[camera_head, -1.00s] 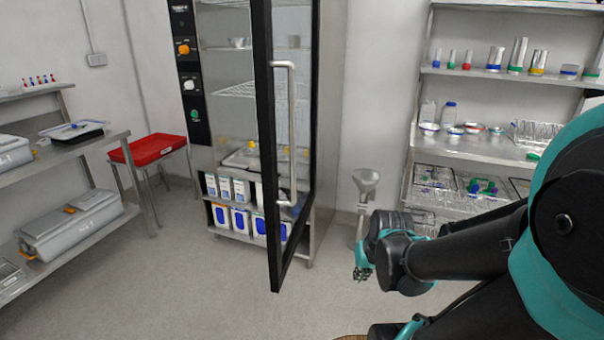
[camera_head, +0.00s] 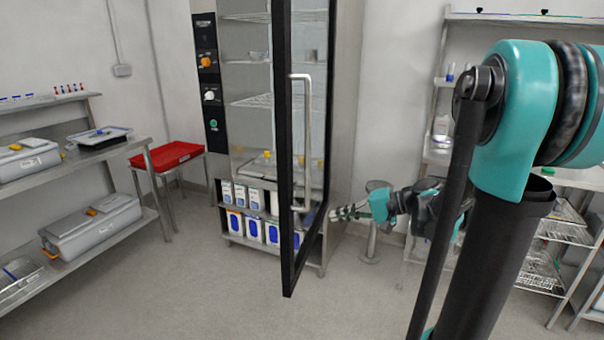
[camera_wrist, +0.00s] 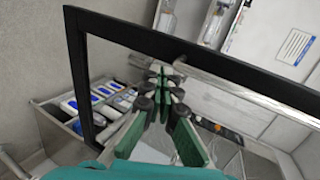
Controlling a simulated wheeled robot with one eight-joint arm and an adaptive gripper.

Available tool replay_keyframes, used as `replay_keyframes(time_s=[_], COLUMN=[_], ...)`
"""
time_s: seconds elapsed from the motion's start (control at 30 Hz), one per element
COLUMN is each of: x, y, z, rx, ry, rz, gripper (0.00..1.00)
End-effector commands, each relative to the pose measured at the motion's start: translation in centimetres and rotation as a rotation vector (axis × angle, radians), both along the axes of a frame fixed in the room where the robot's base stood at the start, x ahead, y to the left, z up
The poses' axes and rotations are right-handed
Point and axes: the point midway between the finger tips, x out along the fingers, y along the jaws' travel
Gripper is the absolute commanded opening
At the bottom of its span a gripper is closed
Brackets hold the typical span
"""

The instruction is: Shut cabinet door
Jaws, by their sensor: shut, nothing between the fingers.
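The cabinet door (camera_head: 285,150) is a black-framed glass door with a long metal bar handle (camera_head: 306,140). It stands swung open, out from the tall steel cabinet (camera_head: 346,110). My gripper (camera_head: 338,213) is shut and empty, just right of the door's lower part in the head view. In the wrist view my gripper (camera_wrist: 162,82) points at the glass, with the black door frame (camera_wrist: 150,40) and the metal handle (camera_wrist: 240,80) beyond or beside the fingertips. I cannot tell whether the fingers touch the door.
White and blue boxes (camera_head: 253,228) stand on the cabinet's bottom shelf. A red tray (camera_head: 168,155) sits on a small stand left of the cabinet. A steel shelf unit with grey cases (camera_head: 95,220) is at the left. The floor before the door is clear.

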Motion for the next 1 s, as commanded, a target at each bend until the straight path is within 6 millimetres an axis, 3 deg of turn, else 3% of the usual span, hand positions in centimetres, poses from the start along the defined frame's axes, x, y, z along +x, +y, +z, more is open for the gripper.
replay_keyframes(time_s=[0.1,0.3,0.43,0.57,1.0], x=[3.0,5.1,5.5,5.7,7.3], y=[-0.7,-2.0,-2.0,-0.7,7.2], z=[4.2,8.3,9.0,9.1,9.0], rx=[0.192,0.381,0.413,0.413,0.412], ry=[-0.026,-0.069,-0.077,-0.077,-0.076], rz=[0.014,0.037,0.042,0.044,0.046], gripper=[0.0,0.0,0.0,0.0,0.0])
